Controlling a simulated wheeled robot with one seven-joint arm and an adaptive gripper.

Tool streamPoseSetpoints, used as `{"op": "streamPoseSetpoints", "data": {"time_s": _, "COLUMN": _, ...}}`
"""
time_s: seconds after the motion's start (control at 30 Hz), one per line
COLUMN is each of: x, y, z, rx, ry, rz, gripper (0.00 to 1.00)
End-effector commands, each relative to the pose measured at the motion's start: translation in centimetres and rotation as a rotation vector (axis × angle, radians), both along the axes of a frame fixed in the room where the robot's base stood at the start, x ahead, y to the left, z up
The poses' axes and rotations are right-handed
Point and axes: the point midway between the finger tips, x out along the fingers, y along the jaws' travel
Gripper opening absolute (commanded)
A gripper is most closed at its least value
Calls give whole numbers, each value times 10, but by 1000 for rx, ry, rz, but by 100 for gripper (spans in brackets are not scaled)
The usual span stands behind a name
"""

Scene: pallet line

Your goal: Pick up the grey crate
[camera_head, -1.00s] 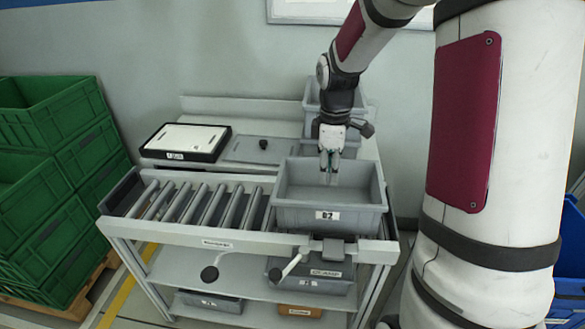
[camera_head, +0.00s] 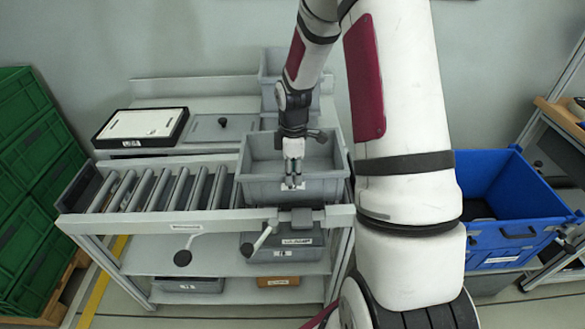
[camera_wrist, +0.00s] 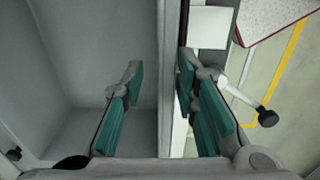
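The grey crate (camera_head: 258,188) stands upright at the right end of the roller conveyor, open at the top. My gripper (camera_head: 293,184) is at its front wall, pointing down, and hides the front label. In the wrist view the crate's wall (camera_wrist: 172,75) runs between the two teal-padded fingers of my gripper (camera_wrist: 160,90). The left finger is over the crate's inside and the right finger is on the outer side. The fingers are apart, with gaps to the wall visible. Contact with the wall cannot be made out.
Rollers (camera_head: 160,190) lie left of the crate. Another grey crate (camera_head: 275,68) stands behind it. A white-topped black tray (camera_head: 142,126) and a grey lid (camera_head: 222,130) are at the back. A blue bin (camera_head: 495,242) is at right, green crates (camera_head: 30,190) at left.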

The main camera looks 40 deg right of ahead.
Motion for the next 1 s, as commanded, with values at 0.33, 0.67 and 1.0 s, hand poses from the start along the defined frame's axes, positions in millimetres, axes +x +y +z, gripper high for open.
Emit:
{"op": "streamPoseSetpoints", "data": {"time_s": 0.33, "x": -1, "y": 0, "z": -40, "rx": 0, "ry": 1, "rz": 1, "gripper": 28}}
{"op": "streamPoseSetpoints", "data": {"time_s": 0.67, "x": 0, "y": 0, "z": -40, "rx": 0, "ry": 0, "rz": 0, "gripper": 3}}
{"op": "streamPoseSetpoints", "data": {"time_s": 1.0, "x": 0, "y": 0, "z": -40, "rx": -1, "ry": -1, "rz": -1, "gripper": 0}}
